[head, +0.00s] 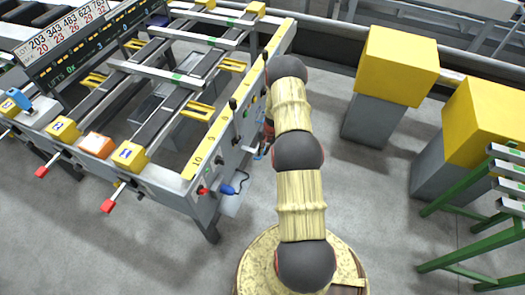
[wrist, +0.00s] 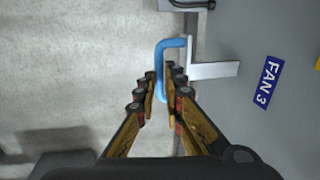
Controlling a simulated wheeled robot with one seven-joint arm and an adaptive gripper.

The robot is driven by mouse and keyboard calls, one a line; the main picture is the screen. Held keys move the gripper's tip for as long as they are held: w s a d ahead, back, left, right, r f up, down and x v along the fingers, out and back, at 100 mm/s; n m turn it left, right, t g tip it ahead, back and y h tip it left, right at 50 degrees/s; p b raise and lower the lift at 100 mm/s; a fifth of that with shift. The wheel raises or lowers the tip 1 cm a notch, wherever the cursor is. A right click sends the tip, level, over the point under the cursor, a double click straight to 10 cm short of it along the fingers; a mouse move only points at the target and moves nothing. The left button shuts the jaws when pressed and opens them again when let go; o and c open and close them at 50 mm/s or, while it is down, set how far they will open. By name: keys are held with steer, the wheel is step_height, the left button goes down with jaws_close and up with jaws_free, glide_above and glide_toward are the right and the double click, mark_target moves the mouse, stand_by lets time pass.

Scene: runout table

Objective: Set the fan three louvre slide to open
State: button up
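In the wrist view, the blue handle (wrist: 160,70) is a bent bar beside a grey panel, next to a blue label reading FAN 3 (wrist: 266,80). A pale metal bracket (wrist: 213,70) sits just right of the handle. My gripper (wrist: 160,82) has its two fingers on either side of the handle's long bar. A small gap shows beside the bar, so the fingers look open and not closed on it. Whether either finger touches it I cannot tell. In the head view, my arm hides most of the gripper at the side of the runout table (head: 170,180).
Yellow-topped grey blocks (head: 397,65) stand right of my arm. A green rack (head: 470,220) is at the far right. A blue cabled item (head: 230,188) and a red knob (head: 202,190) are on the table's near end. Grey floor is clear at the lower left.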

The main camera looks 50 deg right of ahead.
steer(key=shift+o, duration=0.5)
steer(key=shift+r, duration=0.15)
steer(key=shift+r, duration=0.35)
step_height(320, 180, up, 11)
steer(key=s, duration=0.2)
steer(key=shift+d, duration=0.4)
steer(key=shift+f, duration=0.1)
